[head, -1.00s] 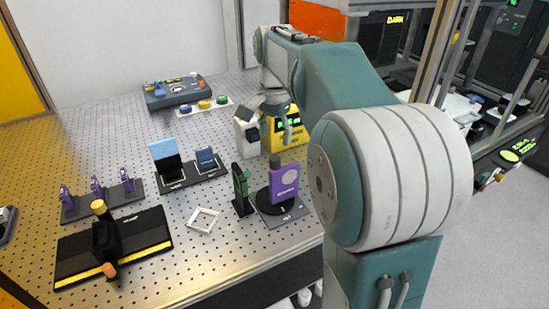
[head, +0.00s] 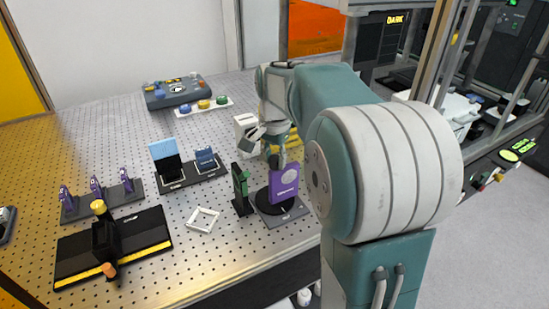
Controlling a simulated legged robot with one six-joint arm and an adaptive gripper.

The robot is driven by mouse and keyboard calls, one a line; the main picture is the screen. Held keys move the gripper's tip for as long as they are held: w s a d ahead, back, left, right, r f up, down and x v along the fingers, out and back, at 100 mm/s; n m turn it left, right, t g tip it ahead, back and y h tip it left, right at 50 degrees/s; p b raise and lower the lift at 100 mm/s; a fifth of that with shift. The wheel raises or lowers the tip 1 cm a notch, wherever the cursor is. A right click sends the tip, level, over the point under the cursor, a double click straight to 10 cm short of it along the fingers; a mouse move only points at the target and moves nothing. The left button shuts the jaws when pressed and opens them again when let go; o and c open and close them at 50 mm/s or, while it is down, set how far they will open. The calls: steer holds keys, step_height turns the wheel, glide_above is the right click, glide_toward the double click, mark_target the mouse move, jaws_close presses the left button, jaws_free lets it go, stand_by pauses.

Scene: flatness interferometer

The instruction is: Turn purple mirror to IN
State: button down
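The purple mirror (head: 284,183) stands upright on a round black base (head: 275,204) over a grey plate near the table's front right. Its face carries a pale label too small to read. My gripper (head: 272,156) is just above and behind the mirror's upper left edge, pointing down. The mirror's top knob is mostly hidden by the gripper or merged with it. I cannot tell whether they touch, or whether the fingers are open or shut. The IN mark cannot be read.
A green-and-black post (head: 241,188) stands close left of the mirror. A white square frame (head: 203,219) lies further left. A yellow box (head: 294,146) and a white block (head: 243,123) are behind my gripper. Blue mounts (head: 206,160) stand back left.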

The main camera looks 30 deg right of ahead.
steer(key=shift+n, duration=0.4)
steer(key=n, duration=0.3)
steer(key=shift+f+n, duration=0.1)
steer(key=shift+n, duration=2.4)
steer(key=shift+c, duration=1.8)
jaws_free()
steer(key=shift+f, duration=0.1)
